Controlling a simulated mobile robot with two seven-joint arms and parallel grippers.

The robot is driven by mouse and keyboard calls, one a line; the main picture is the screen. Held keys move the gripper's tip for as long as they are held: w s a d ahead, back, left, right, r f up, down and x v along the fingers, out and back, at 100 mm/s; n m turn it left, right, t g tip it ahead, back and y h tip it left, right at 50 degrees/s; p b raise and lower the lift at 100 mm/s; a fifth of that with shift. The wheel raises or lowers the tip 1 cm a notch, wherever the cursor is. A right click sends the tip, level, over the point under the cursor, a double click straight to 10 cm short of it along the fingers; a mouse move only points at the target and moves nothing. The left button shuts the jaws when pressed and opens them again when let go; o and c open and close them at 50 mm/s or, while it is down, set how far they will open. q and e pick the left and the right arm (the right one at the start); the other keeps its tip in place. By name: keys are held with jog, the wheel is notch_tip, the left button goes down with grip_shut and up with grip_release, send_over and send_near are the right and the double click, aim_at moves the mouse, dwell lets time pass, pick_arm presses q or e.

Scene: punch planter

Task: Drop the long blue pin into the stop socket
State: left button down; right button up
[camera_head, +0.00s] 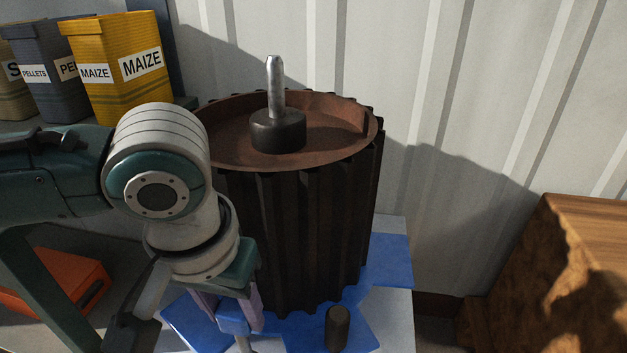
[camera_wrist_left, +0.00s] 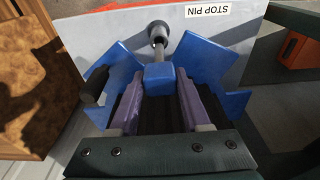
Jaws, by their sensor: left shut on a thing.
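My left gripper (camera_head: 232,312) is shut on the blue block-shaped head of the long blue pin (camera_head: 233,322), low in front of the ribbed drum. In the left wrist view the blue head (camera_wrist_left: 158,78) sits between the purple fingers of the left gripper (camera_wrist_left: 155,95). A grey shaft runs from it toward a dark round collar (camera_wrist_left: 159,30), which looks like the stop socket, beside an upside-down STOP PIN label (camera_wrist_left: 207,12). The shaft's end lines up with the collar; I cannot tell whether it is inside. My right gripper is in neither view.
A dark ribbed drum (camera_head: 310,235) with a rusty top and central metal spindle (camera_head: 276,95) stands on a blue-and-grey base (camera_head: 388,262). A short dark post (camera_head: 338,328) stands at its front.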

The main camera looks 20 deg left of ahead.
aim_at(244, 346)
pick_arm(q)
jog(key=shift+p, duration=0.4)
jog(key=shift+f+b, duration=2.3)
jog(key=shift+f, duration=1.75)
jog(key=shift+c, duration=1.4)
grip_release()
jog(key=r+p, duration=0.2)
jog(key=r, duration=0.1)
jog(key=r+p, duration=0.2)
jog(key=r, duration=0.1)
jog(key=s+r+p, duration=0.1)
jog(key=r+p, duration=0.1)
jog(key=r, duration=0.1)
jog(key=shift+s+d, duration=0.1)
jog(key=shift+d, duration=0.05)
jog(key=shift+s+r, duration=0.1)
jog(key=shift+r, duration=0.3)
